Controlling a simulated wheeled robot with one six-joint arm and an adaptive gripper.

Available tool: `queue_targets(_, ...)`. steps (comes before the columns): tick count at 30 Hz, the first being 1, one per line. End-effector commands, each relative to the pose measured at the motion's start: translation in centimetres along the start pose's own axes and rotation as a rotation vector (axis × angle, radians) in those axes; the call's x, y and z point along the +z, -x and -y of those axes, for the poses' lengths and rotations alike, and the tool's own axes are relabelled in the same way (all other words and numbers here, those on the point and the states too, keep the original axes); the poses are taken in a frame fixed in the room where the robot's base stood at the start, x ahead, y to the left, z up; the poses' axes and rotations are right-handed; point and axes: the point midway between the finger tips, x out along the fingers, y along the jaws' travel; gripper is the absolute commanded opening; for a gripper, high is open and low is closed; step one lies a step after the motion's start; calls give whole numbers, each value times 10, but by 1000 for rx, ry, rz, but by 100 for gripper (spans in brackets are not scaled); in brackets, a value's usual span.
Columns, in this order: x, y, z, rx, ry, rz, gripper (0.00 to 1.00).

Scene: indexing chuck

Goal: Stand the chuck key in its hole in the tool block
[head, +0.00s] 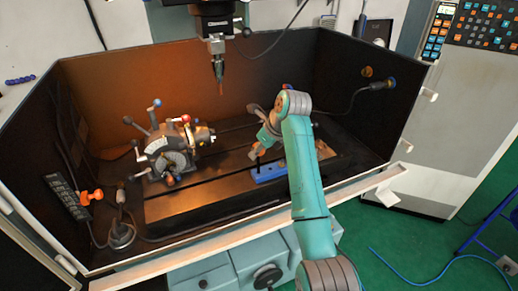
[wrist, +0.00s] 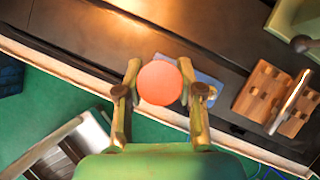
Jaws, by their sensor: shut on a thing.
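My gripper (wrist: 160,80) is shut on a round orange-pink knob, which I take to be the end of the chuck key (wrist: 160,84). The knob sits between the two fingertips, and the rest of the key is hidden below it in the wrist view. The blue tool block (wrist: 205,88) shows partly behind the knob and the right finger. In the head view the tool block (head: 268,173) lies near the front of the machine table, with my gripper (head: 259,152) just above it. I cannot tell whether the key touches the block, and its hole is hidden.
A grey indexing chuck (head: 172,153) with ball-ended levers stands on the table at the left. A wooden block (wrist: 258,92) stands right of the tool block. The machine spindle (head: 217,55) hangs above the back. The enclosure's pale front rim (head: 245,237) runs along the near side.

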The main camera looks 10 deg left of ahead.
Motion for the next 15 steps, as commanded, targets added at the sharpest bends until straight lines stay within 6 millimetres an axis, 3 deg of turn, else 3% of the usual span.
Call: queue_targets(15,-5,-10,0,0,0,0,0)
